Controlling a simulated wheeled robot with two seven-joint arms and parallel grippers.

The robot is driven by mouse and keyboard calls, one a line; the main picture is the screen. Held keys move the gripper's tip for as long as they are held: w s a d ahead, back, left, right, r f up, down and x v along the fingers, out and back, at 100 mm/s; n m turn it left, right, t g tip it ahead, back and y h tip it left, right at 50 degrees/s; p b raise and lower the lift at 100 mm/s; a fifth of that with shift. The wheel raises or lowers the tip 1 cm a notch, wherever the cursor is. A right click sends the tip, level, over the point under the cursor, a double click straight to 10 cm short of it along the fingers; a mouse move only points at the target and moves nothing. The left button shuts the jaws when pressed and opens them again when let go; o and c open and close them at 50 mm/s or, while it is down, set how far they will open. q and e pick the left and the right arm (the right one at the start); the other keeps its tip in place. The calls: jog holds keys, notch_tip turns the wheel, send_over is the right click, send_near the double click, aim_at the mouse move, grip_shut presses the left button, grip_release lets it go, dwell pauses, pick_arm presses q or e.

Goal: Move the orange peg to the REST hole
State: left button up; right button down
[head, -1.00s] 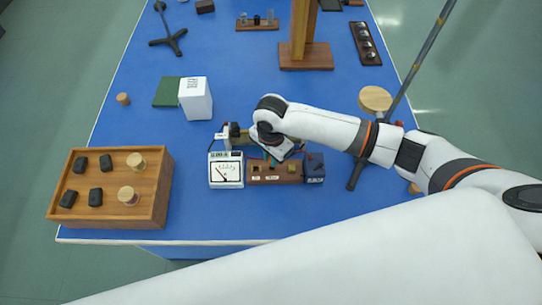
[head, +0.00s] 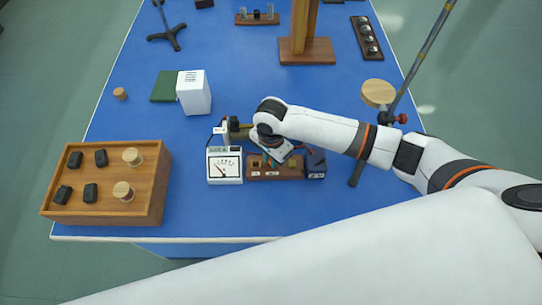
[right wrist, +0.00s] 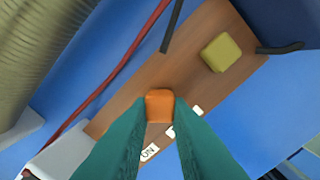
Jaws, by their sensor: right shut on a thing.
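The orange peg (right wrist: 160,106) is between the teal fingertips of my right gripper (right wrist: 160,114) in the right wrist view. The gripper is shut on it. The peg is over the brown wooden switch block (head: 263,175), which also shows in the right wrist view (right wrist: 202,32). White labels (right wrist: 149,152) lie along the block's edge; one reads ON, another is partly covered by a finger. I cannot tell whether the peg is seated in a hole or above it. In the head view the gripper hides the peg. My left gripper is out of view.
An olive square knob (right wrist: 221,53) stands on the block. A meter (head: 225,166) sits at its left, a dark box (head: 316,164) at its right. A red wire (right wrist: 122,75) runs close by. A wooden tray (head: 108,207) stands at left. The blue bench front is clear.

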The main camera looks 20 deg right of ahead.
jog(key=c, duration=1.3)
grip_release()
jog(key=shift+o, duration=0.2)
notch_tip(320, 180, up, 12)
jog(key=shift+b, duration=0.3)
jog(key=shift+s, duration=0.15)
